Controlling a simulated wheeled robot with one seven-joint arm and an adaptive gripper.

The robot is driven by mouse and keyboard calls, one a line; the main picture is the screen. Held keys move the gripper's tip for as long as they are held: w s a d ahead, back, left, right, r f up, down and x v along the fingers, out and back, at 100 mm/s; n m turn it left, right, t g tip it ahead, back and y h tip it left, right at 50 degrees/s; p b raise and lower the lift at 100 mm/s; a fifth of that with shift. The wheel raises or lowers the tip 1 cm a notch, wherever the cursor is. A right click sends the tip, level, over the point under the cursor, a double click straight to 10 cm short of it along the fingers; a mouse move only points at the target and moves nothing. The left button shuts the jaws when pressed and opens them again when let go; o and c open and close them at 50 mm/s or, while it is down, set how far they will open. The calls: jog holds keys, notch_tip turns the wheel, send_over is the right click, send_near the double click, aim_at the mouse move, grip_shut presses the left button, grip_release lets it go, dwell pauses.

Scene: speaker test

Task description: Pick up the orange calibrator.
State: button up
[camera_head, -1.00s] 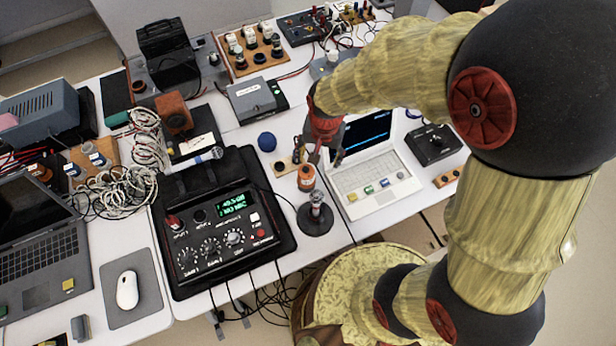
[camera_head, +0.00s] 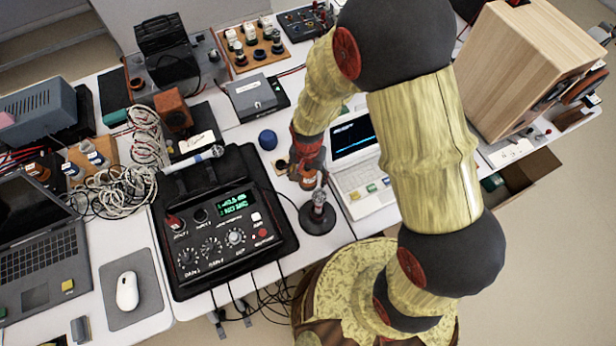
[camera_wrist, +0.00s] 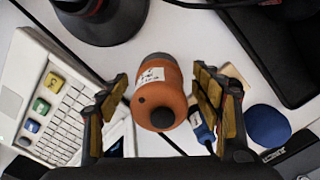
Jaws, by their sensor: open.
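The orange calibrator (camera_wrist: 160,97) is a small orange cylinder with a dark base and a white label. In the wrist view it stands between the two spread fingers of my gripper (camera_wrist: 163,105), with a gap visible on each side. In the head view the calibrator (camera_head: 308,180) is partly covered by my gripper (camera_head: 309,165), which is over it from above. My gripper is open and holds nothing. How low the fingertips are beside it cannot be told.
A dark stand on a round base (camera_head: 317,218) is close in front. A wooden cabinet (camera_head: 515,70) stands at the right.

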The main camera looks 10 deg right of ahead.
jog(key=shift+f, duration=0.8)
jog(key=shift+r, duration=0.1)
jog(key=shift+c, duration=0.5)
jog(key=c, duration=1.4)
jog(key=shift+o, duration=0.2)
